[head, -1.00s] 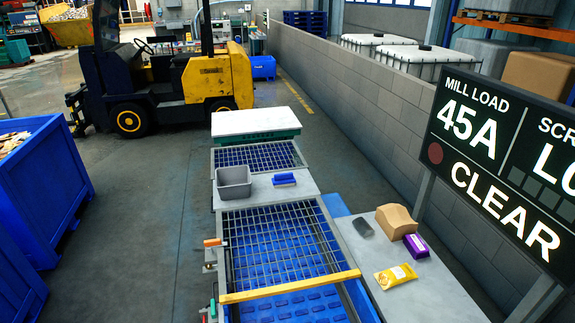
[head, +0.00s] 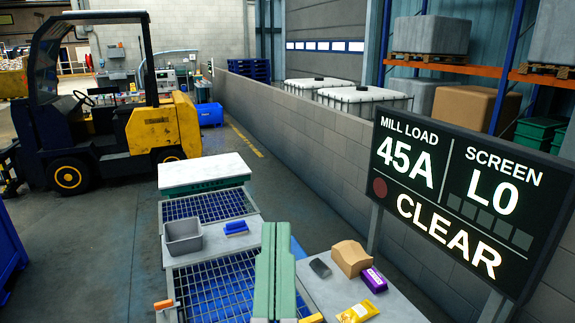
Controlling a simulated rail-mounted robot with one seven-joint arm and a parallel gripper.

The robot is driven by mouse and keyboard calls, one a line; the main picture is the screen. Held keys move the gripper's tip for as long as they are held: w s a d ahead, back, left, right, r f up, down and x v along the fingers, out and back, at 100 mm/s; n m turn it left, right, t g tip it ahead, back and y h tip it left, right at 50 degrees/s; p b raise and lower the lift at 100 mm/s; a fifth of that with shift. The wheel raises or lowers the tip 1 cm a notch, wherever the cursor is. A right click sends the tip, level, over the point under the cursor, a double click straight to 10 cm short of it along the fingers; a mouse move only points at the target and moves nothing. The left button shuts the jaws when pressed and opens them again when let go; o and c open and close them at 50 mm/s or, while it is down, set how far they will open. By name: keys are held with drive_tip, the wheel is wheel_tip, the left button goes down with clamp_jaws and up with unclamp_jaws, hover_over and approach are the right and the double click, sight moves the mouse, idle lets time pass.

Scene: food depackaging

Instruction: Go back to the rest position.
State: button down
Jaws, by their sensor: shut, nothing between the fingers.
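My gripper (head: 275,232) shows at the bottom middle of the head view as two pale green fingers side by side, pointing up in the picture. It is shut and empty. It covers part of the blue-barred grid (head: 205,284) and the right part of the bench. The rest of my arm is out of the picture.
A grey bin (head: 183,236) and a blue block (head: 236,228) sit on the pale bench plate. On the right side table are a dark grey item (head: 320,268), a brown paper bag (head: 351,258), a purple pack (head: 374,280) and a yellow pack (head: 357,313). The sign (head: 450,205) stands right, the forklift (head: 110,110) left.

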wheel_tip(320, 180, up, 18)
drive_tip(key=s+p, duration=0.2)
drive_tip(key=p, duration=1.3)
drive_tip(key=shift+s+d+t+p, duration=0.2)
drive_tip(key=shift+d+t+p, duration=0.15)
drive_tip(key=shift+t, duration=0.05)
drive_tip(key=shift+f, duration=0.15)
